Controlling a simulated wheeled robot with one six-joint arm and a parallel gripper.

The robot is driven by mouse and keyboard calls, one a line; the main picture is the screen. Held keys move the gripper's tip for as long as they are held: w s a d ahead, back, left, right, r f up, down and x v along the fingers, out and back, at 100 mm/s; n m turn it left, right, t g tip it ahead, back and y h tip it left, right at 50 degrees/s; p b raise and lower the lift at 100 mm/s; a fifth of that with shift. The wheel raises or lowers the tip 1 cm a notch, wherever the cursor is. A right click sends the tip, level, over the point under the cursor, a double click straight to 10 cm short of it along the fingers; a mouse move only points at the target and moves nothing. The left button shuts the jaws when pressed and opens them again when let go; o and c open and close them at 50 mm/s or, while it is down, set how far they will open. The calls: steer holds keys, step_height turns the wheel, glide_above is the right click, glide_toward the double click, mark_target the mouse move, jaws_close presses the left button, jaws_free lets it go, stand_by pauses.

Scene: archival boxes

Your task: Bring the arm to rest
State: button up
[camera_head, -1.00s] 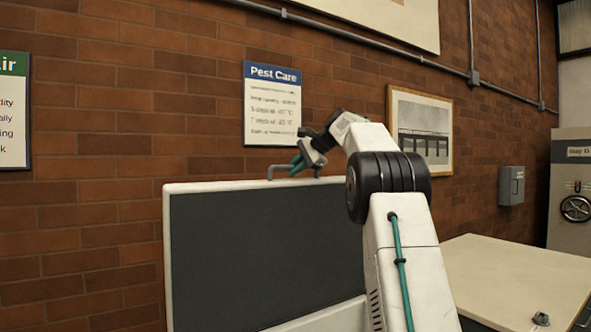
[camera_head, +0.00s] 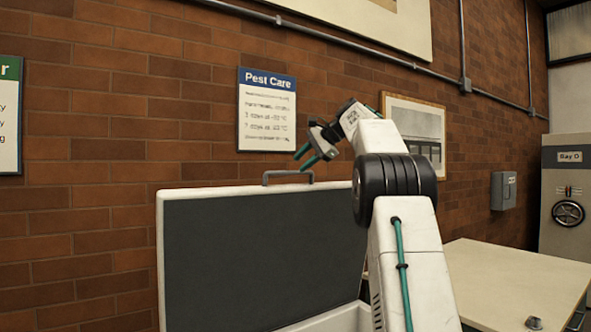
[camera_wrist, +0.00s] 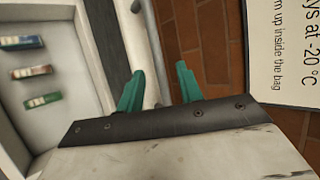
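My gripper (camera_head: 306,157) has two teal fingers and hangs just above and to the right of the lid handle in the head view. In the wrist view my gripper (camera_wrist: 160,82) is open, with a clear gap and nothing held between the fingers. The grey handle (camera_head: 288,173) sits on the top edge of a raised lid (camera_head: 260,255), which has a white rim and a dark inner face. The lid stands upright and open on a white box (camera_head: 345,318). My white arm is bent and reaches up in front of the box's right side.
In the wrist view several small coloured items (camera_wrist: 32,72) lie in a pale interior. A Pest Care poster (camera_head: 266,110) and a framed picture (camera_head: 415,128) hang on the brick wall. A pale table (camera_head: 510,280) stands right, with a small grey object (camera_head: 534,323).

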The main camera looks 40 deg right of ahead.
steer(key=shift+s+d+r, duration=0.1)
steer(key=shift+s+r, duration=0.2)
stand_by(0.4)
steer(key=s+a+f+n+g, duration=0.2)
steer(key=s+a+f+n, duration=0.15)
steer(key=a, duration=0.65)
steer(key=s+a+f+n+g, duration=0.1)
steer(key=s+a+f+n, duration=0.15)
steer(key=s+a, duration=0.45)
steer(key=s+a+f+n+g, duration=0.2)
steer(key=a+f, duration=0.1)
steer(key=a, duration=0.9)
steer(key=s+a+f+n+g+h, duration=0.1)
steer(key=s+a+f+n, duration=0.2)
steer(key=s+f, duration=0.5)
steer(key=s+a+f+n+g+h, duration=0.1)
steer(key=s+a+f+n, duration=0.2)
steer(key=s+f, duration=0.5)
steer(key=s+a+f+n+g+h, duration=0.1)
steer(key=s+a+f+n, duration=0.2)
steer(key=s+f, duration=0.6)
steer(key=shift+s+a+n+h, duration=0.35)
steer(key=shift+s+a, duration=0.35)
steer(key=shift+s, duration=0.55)
